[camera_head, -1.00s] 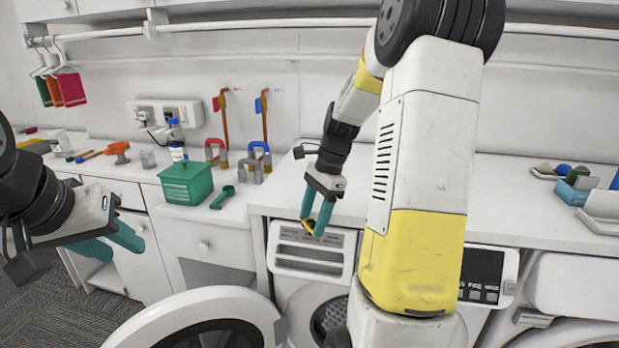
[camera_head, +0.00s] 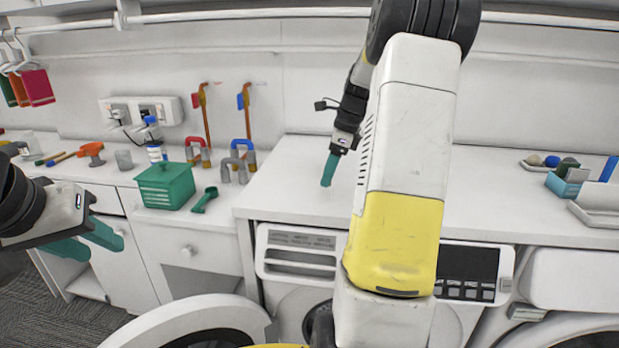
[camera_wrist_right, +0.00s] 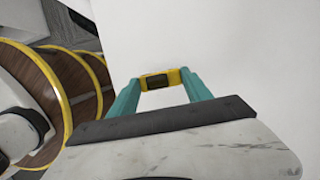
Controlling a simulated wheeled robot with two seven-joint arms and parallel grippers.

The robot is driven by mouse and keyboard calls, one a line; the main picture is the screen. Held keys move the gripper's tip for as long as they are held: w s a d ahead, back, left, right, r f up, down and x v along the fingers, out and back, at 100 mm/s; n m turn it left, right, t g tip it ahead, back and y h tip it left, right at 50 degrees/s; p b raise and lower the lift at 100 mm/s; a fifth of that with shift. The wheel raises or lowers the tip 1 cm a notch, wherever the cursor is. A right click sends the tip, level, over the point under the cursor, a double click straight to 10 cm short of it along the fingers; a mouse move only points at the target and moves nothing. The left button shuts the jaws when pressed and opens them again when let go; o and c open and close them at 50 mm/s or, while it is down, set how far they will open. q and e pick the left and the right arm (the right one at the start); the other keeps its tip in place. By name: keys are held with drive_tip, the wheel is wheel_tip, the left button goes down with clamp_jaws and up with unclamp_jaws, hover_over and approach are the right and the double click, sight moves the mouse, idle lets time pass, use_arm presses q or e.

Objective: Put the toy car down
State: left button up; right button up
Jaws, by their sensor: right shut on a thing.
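The toy car (camera_wrist_right: 160,81), small and yellow with a dark middle, is between the teal fingertips of my right gripper in the right wrist view. My right gripper (camera_wrist_right: 160,83) is shut on it, with white surface beyond. In the head view my right gripper (camera_head: 327,183) points down over the white countertop (camera_head: 285,190) above the washer. The car cannot be made out there. I cannot tell whether it touches the countertop. My left gripper (camera_head: 104,248) is open and empty, in front of the drawers at the left.
A green lidded box (camera_head: 165,187) and a green scoop (camera_head: 204,200) stand left of the raised countertop. Red and blue U-shaped pieces (camera_head: 240,157) are behind them. A blue bin (camera_head: 563,186) is at far right. Countertop around my right gripper is clear.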

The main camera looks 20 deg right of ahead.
sight(328, 190)
drive_tip(key=shift+w+d+f, duration=0.1)
drive_tip(key=shift+w+d, duration=0.75)
drive_tip(key=shift+d, duration=0.05)
drive_tip(key=shift+w+d+f, duration=0.15)
drive_tip(key=shift+d+f, duration=0.05)
drive_tip(key=shift+f, duration=1.55)
drive_tip(key=shift+f, duration=0.2)
drive_tip(key=o, duration=1.3)
